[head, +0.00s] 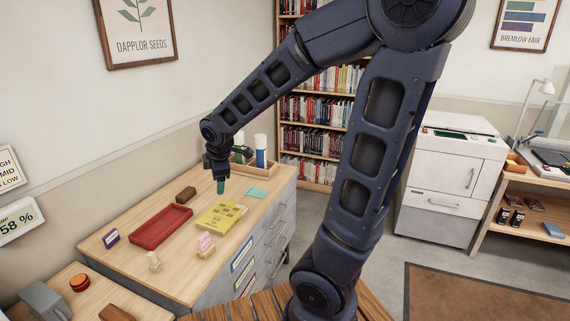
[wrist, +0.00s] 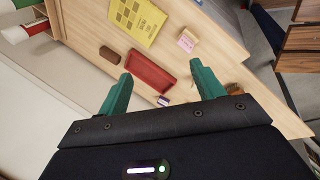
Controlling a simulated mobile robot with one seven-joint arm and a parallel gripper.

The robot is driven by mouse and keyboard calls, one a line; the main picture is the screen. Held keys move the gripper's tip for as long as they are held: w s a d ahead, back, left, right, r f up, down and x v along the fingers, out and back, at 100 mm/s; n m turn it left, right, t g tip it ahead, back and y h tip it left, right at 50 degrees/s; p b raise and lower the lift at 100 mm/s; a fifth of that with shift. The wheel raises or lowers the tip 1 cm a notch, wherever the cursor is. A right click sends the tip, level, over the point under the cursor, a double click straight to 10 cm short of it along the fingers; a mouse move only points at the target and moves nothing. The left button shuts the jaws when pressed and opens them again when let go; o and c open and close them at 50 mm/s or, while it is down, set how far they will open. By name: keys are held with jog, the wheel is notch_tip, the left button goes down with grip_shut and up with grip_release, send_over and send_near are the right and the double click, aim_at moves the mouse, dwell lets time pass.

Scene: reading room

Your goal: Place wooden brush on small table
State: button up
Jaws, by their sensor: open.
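My gripper (head: 220,184) is open and empty above the long wooden counter (head: 150,276). Its two teal fingers also show apart in the wrist view (wrist: 160,72). Another brown piece (head: 117,313) lies at the bottom left on a lower wooden surface (head: 62,305). I cannot tell which of these is the wooden brush. A slatted wooden top (head: 240,306) shows at the bottom; I cannot tell which surface is the small table.
The counter holds a red tray (head: 161,227), a yellow sheet (head: 220,215), a pink card on a wooden base (head: 205,246), a teal pad (head: 257,192) and a wooden caddy (head: 264,168).

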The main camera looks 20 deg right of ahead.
jog(key=s+d+r+m, duration=0.4)
jog(key=s+d+m, duration=0.3)
jog(key=d+m, duration=0.1)
jog(key=s+d+r+m, duration=0.4)
jog(key=s+d+m, duration=0.3)
jog(key=d+m, duration=0.1)
jog(key=shift+s+d+r+m+h, duration=0.25)
jog(key=shift+s+m+h, duration=0.1)
jog(key=shift+m, duration=0.55)
